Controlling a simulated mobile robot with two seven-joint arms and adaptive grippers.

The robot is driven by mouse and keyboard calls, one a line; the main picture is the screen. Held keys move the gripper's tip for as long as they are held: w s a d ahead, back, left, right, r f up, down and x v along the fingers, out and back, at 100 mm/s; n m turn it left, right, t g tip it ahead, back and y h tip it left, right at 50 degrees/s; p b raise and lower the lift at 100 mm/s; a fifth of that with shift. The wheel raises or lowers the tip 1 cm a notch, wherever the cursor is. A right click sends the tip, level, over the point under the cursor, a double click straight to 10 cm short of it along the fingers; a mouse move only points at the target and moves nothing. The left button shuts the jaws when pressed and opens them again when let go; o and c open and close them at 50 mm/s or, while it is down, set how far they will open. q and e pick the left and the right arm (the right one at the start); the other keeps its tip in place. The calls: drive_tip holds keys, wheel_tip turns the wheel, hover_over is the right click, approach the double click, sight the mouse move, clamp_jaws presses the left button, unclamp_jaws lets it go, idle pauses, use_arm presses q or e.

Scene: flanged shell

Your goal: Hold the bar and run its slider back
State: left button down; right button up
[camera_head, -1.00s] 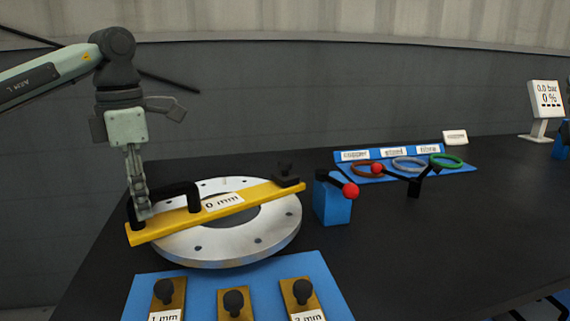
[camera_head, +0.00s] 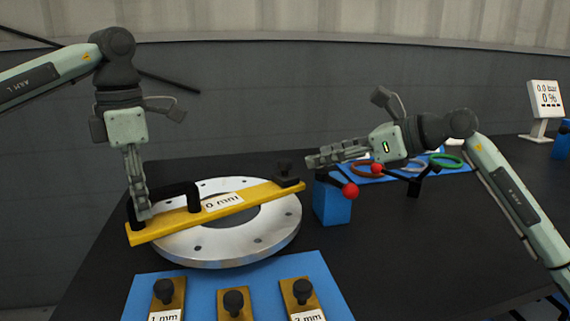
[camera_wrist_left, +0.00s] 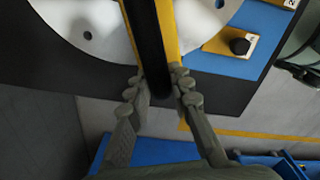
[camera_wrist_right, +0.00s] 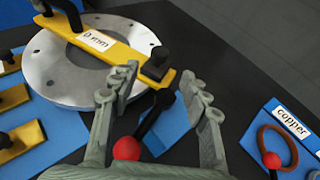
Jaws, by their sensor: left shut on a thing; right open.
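The yellow bar (camera_head: 240,208) lies across the grey flange ring (camera_head: 185,252) and carries a "0 mm" label. Its black slider (camera_head: 287,176) with a knob sits at the bar's right end; it also shows in the right wrist view (camera_wrist_right: 157,66). My left gripper (camera_head: 146,214) is shut on the black handle (camera_head: 180,192) at the bar's left part; the handle runs between its fingers in the left wrist view (camera_wrist_left: 150,50). My right gripper (camera_head: 310,162) is open and empty, to the right of the slider and apart from it, above the blue block (camera_head: 333,205).
A lever with a red ball (camera_head: 350,190) stands on the blue block, under my right gripper. A blue mat (camera_head: 200,285) with several knobbed gauge plates lies in front. Coloured rings on a blue rack (camera_head: 350,155) and a display (camera_head: 545,98) stand to the right.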

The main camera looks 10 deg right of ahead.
sight(291, 162)
drive_tip(key=x, duration=1)
drive_tip(key=shift+w+a, duration=0.2)
clamp_jaws()
